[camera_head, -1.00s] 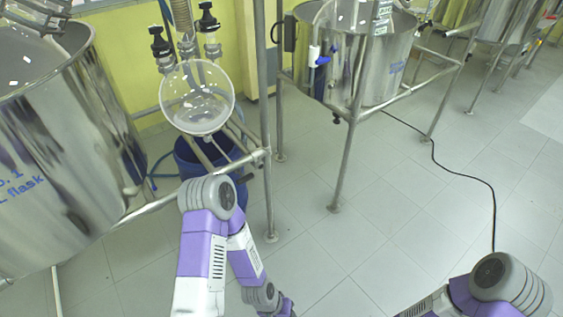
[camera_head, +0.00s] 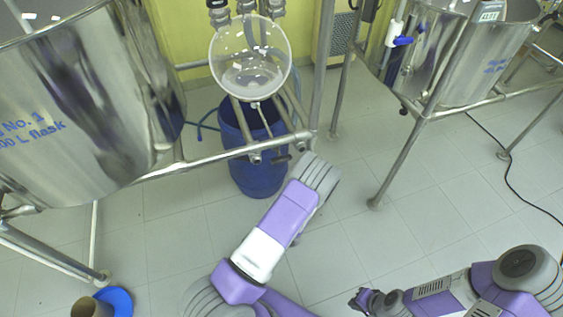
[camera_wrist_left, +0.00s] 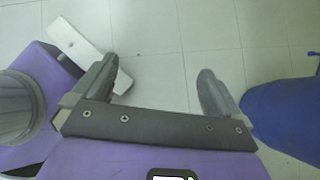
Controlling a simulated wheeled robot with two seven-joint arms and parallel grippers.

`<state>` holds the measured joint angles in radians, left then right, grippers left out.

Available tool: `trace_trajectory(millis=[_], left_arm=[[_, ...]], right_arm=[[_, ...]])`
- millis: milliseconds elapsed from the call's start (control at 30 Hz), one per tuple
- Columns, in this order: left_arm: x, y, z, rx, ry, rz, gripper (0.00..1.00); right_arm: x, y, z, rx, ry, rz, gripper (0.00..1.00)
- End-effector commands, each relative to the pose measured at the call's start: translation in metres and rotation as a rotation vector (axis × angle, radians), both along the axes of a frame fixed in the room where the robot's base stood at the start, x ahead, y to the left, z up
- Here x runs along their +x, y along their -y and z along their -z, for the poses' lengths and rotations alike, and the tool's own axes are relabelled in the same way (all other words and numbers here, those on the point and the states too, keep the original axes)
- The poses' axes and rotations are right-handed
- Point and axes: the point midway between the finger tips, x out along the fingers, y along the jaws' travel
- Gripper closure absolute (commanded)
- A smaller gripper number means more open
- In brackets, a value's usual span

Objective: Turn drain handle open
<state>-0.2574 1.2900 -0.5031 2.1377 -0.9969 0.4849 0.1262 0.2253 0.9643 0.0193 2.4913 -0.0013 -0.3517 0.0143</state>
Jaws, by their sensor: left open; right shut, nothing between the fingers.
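A small blue valve handle (camera_head: 402,41) with a white body sticks out from the steel vessel at the upper right in the head view. A round glass flask (camera_head: 250,62) hangs at top centre, with a thin outlet (camera_head: 254,104) below it; I cannot make out a handle there. My left gripper (camera_wrist_left: 158,70) is open and empty over the floor in the left wrist view; in the head view its fingers are not clear. My right gripper (camera_head: 362,300) is small and low, shut and empty, far from the flask and the valve.
A blue drum (camera_head: 258,178) stands below the flask; it also shows at the right of the left wrist view (camera_wrist_left: 288,112). Steel frame rails (camera_head: 225,155) run between drum and large vessel (camera_head: 75,110). A blue round item (camera_head: 116,300) lies lower left. Open floor (camera_head: 345,245) lies right.

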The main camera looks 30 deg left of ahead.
Motion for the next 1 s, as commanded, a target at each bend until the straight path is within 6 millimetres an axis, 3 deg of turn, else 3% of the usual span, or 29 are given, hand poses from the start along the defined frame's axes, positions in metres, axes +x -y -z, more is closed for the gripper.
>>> trace_trajectory(millis=[33, 100, 167, 300, 400, 500, 600, 1000], left_arm=[[0.026, -0.022, -0.003, 0.104, -0.017, 0.168, 0.00], [0.071, -0.047, -0.020, 0.260, -0.032, 0.397, 0.00], [0.114, -0.057, -0.038, 0.395, -0.031, 0.579, 0.00], [0.204, -0.047, -0.084, 0.669, 0.006, 0.933, 0.00], [0.247, -0.026, -0.109, 0.805, 0.037, 1.100, 0.00], [0.270, -0.011, -0.123, 0.883, 0.060, 1.194, 0.00], [0.282, -0.007, -0.129, 0.914, 0.071, 1.231, 0.00], [0.319, -0.051, -0.128, 0.914, 0.071, 1.230, 0.00]], right_arm=[[0.000, 0.000, 0.008, 0.000, 0.000, -0.001, 1.00], [0.000, 0.000, 0.014, 0.000, 0.000, -0.001, 1.00], [0.000, 0.000, 0.018, 0.000, 0.000, -0.001, 1.00], [0.000, 0.000, 0.026, 0.000, 0.001, -0.001, 1.00], [0.000, 0.000, 0.029, 0.000, 0.001, -0.001, 1.00], [0.000, 0.000, 0.031, 0.000, 0.001, -0.001, 1.00], [0.000, 0.000, 0.033, 0.001, 0.001, -0.001, 1.00], [0.000, 0.000, 0.053, 0.000, 0.001, -0.001, 1.00]])
